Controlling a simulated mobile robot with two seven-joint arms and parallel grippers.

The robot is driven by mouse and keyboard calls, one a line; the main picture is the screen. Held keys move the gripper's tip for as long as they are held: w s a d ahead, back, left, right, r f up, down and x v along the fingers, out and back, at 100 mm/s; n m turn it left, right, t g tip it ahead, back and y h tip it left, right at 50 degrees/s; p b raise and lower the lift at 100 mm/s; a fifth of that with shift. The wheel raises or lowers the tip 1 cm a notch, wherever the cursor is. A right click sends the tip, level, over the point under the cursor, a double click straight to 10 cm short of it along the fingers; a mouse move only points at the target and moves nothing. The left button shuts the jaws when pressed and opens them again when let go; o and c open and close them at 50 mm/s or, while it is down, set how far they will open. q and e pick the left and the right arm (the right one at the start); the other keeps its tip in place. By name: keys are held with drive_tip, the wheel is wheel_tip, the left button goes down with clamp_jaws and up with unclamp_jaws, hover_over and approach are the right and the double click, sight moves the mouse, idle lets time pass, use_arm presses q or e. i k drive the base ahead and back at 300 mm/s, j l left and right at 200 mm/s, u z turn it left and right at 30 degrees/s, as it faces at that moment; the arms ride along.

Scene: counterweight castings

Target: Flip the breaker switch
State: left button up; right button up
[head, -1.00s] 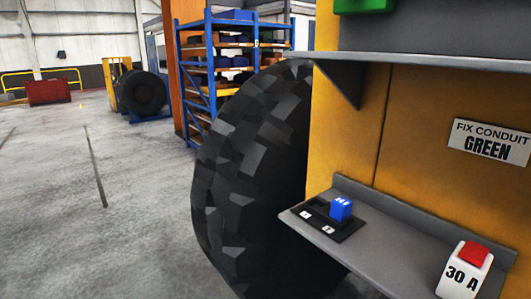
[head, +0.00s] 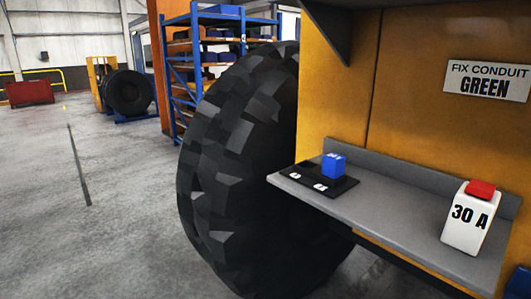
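In the head view a white block marked "30 A" (head: 467,222) with a red top (head: 481,190) stands upright at the right of a grey shelf (head: 400,212). I cannot tell from its look whether this is the breaker switch. A blue cube (head: 334,165) with small white marks sits on a black plate (head: 312,181) with white labels at the shelf's left end. Neither of my grippers is in view.
A sign reading "FIX CONDUIT GREEN" (head: 487,81) is on the yellow panel (head: 420,120). A huge black tyre (head: 235,170) stands left of the shelf. A blue rack (head: 180,85) is behind it. Open concrete floor (head: 100,220) lies at the left.

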sight(479, 188)
drive_tip(key=l+z, duration=0.75)
drive_tip(key=k+j, duration=0.05)
drive_tip(key=j, duration=0.05)
